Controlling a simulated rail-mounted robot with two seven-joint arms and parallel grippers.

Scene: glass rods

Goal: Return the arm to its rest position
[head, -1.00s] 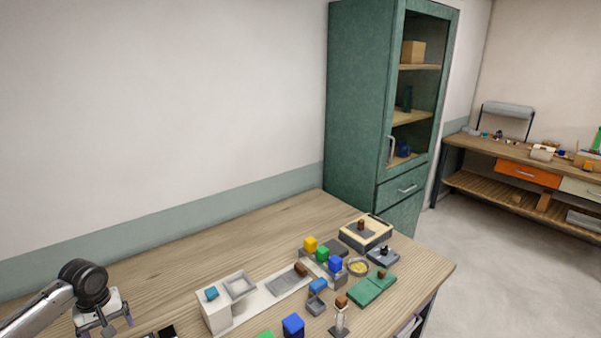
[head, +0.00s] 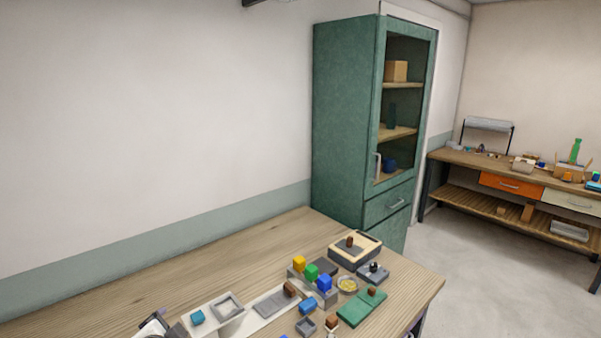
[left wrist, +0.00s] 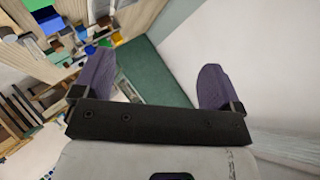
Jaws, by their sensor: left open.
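My left gripper (left wrist: 158,88) shows in the left wrist view with its two purple fingers spread wide apart and nothing between them. Behind it are the white wall, a green surface and, at the upper left, the wooden table with blurred blocks. In the head view, a small dark and grey part at the bottom left edge, near the table's front, seems to belong to my arm; the jaws do not show there. My right gripper is in neither view.
The wooden table (head: 215,262) carries several coloured blocks, a green mat (head: 352,312), a beige box (head: 370,250) and grey trays. A green cabinet (head: 345,130) stands behind it. A second bench (head: 445,156) is at the right. The table's back left is clear.

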